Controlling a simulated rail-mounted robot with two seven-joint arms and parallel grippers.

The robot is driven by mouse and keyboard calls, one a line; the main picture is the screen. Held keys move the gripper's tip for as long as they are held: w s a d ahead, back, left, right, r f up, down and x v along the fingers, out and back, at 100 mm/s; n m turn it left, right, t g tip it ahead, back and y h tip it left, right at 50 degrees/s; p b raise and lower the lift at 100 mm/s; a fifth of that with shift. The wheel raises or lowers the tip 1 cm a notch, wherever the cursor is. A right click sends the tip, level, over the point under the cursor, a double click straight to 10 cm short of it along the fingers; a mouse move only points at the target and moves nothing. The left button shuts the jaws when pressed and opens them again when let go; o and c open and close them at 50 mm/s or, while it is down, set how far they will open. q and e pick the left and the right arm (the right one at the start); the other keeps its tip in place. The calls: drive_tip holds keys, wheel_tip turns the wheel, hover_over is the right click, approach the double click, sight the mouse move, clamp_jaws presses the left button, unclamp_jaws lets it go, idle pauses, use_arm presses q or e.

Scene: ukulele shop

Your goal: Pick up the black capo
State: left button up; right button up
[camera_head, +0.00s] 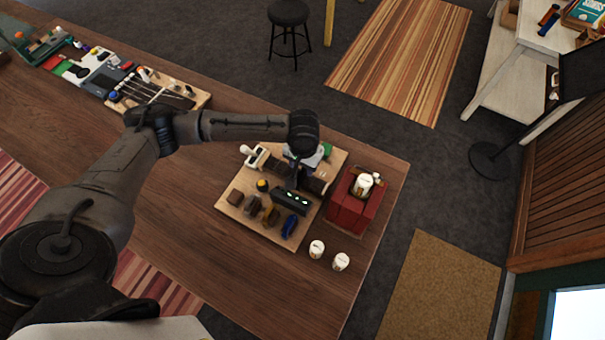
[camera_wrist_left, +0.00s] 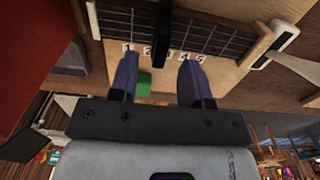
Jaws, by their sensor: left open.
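The black capo (camera_wrist_left: 163,28) shows in the left wrist view as a dark upright bar across a short fretboard (camera_wrist_left: 210,38) with number tags along its edge. My left gripper (camera_wrist_left: 157,62) is open, its two fingers apart, with the capo just beyond and between the fingertips. Nothing is held between them. In the head view my left gripper (camera_head: 303,165) hangs over the back part of a wooden board (camera_head: 240,210). My arm and gripper hide much of the fretboard there, and I cannot make out the capo in that view. My right gripper is not in view.
A red box (camera_head: 350,211) stands right of the board, with a white jar (camera_head: 362,184) on top. Two white jars (camera_head: 317,249) (camera_head: 341,262) stand in front of it. A black device with green lights (camera_head: 291,199) and several small items crowd the board. A green block (camera_wrist_left: 144,84) shows between the fingers.

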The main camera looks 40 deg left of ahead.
sight(303, 169)
use_arm(q)
drive_tip(key=shift+f, duration=1.6)
drive_tip(key=shift+c, duration=0.2)
clamp_jaws()
